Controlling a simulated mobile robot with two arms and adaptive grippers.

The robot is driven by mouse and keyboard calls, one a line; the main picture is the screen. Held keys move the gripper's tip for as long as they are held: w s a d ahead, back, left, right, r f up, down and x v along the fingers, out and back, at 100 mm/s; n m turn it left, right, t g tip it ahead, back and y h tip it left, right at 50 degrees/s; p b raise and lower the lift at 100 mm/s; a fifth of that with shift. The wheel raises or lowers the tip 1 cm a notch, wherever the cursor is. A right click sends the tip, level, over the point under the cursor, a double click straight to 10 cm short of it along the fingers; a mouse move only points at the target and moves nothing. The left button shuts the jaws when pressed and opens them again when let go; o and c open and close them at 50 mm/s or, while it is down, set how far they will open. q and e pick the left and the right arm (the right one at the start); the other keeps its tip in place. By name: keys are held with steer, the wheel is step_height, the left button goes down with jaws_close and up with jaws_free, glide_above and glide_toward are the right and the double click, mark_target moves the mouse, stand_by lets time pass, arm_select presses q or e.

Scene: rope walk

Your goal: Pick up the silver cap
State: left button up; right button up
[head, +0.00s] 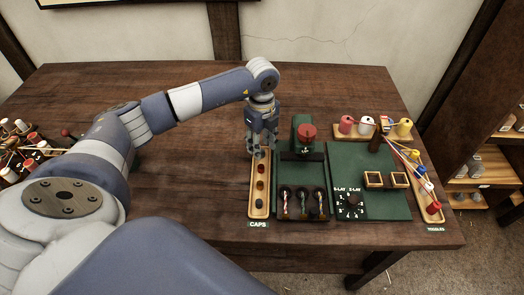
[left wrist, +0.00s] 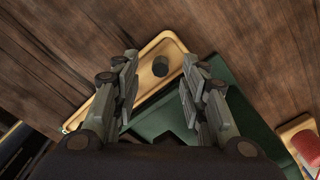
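My left gripper (head: 258,152) is over the far end of the wooden caps tray (head: 250,196), pointing down. In the left wrist view its two fingers (left wrist: 158,82) are apart with nothing between them. A dark grey round cap (left wrist: 160,66), dull in this light, stands in the far end of the tray, centred between the fingertips and a little beyond them. It may be the silver cap; its colour is hard to tell. In the head view the gripper hides it. My right gripper is not in view.
Several other caps sit nearer in the tray, including a red one (head: 260,184). Right of the tray stands a green device with a red knob (head: 307,131). Beyond it are a green board (head: 345,158) and thread spools (head: 404,128).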

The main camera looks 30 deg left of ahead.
arm_select(q)
step_height(320, 180, down, 2)
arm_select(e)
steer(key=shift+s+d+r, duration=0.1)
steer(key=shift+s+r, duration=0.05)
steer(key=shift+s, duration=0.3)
arm_select(q)
steer(key=shift+c, duration=0.4)
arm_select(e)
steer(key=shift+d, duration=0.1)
arm_select(q)
jaws_close()
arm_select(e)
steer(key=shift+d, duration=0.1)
arm_select(q)
steer(key=shift+r, duration=0.1)
